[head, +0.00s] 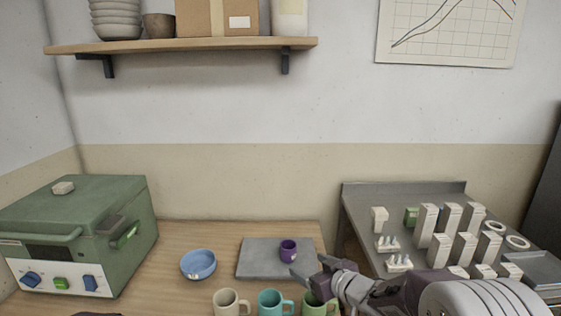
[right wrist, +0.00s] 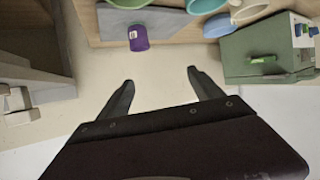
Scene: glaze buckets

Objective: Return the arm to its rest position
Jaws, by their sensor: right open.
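My right arm comes in from the lower right of the head view. Its gripper (head: 309,270) is over the table near the purple cup (head: 288,250). In the right wrist view the two fingers of this gripper (right wrist: 160,78) are spread wide with nothing between them. The purple cup (right wrist: 138,38) is beyond the fingertips there, apart from them, on the grey slab (head: 256,270). My left gripper does not show in either view.
Beige (head: 227,303), teal (head: 270,303) and green (head: 312,305) mugs stand at the table's front edge. A blue bowl (head: 198,264) sits left of the slab. A green kiln-like box (head: 95,215) stands at left. A grey metal table (head: 365,230) at right holds several white pieces.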

